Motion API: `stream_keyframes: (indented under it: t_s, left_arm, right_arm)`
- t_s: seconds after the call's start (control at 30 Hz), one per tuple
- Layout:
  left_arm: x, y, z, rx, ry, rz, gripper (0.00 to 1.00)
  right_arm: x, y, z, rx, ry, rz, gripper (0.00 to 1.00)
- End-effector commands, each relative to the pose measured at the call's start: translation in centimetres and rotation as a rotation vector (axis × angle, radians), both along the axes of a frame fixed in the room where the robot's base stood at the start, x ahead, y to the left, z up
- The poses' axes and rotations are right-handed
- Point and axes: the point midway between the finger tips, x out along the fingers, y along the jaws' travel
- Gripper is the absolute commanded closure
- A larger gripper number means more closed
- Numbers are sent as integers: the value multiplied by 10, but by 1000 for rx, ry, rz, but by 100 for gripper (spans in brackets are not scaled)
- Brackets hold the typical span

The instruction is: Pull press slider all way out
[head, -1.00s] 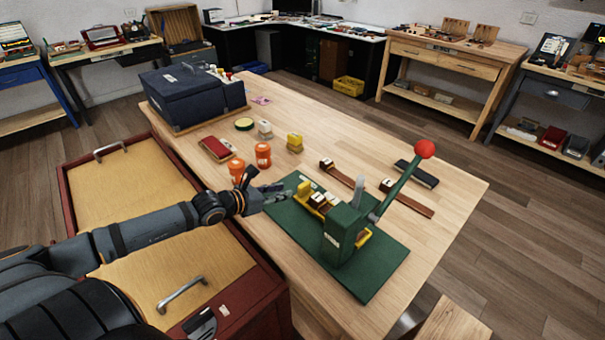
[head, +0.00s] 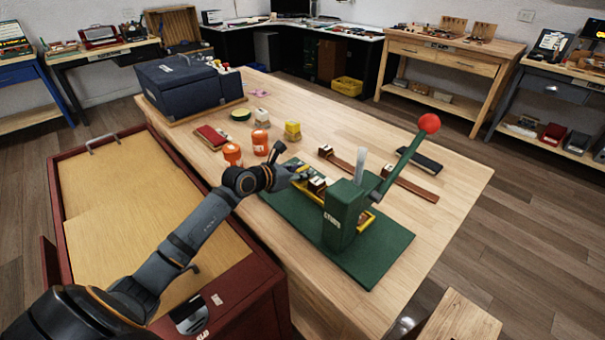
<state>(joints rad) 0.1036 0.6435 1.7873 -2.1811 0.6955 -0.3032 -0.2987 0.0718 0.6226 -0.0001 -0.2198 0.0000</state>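The green press (head: 343,212) stands on a green mat (head: 378,250) on the wooden table, its red-knobbed lever (head: 402,155) raised up to the right. The yellow press slider (head: 327,198) runs through the base of the press and sticks out to the left, with small wood-and-white blocks (head: 317,185) on it. My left gripper (head: 297,172) is at the slider's outer left end, touching or nearly touching it. Its fingers are small and partly hidden against the yellow, so I cannot tell whether they are closed on it. My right gripper is out of view.
Brown strips (head: 411,190) and a black block (head: 420,160) lie behind the press. A dark blue case (head: 180,85) stands at the far left.

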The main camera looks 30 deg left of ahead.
Motion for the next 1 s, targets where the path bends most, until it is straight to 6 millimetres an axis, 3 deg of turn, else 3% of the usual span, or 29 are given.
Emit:
stream_keyframes:
  t_s: [0.3, 0.5, 0.87, 1.0]
  left_arm:
    - [3, -1, -2, 2, 1, -2, 74]
    - [3, -1, -2, 1, 1, 0, 99]
    - [3, -1, -2, 1, 1, 0, 100]
    - [7, 9, -3, 4, 0, 1, 100]
  right_arm:
    - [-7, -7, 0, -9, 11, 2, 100]
    - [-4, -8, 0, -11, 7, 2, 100]
    - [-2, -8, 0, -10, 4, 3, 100]
    - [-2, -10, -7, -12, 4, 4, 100]
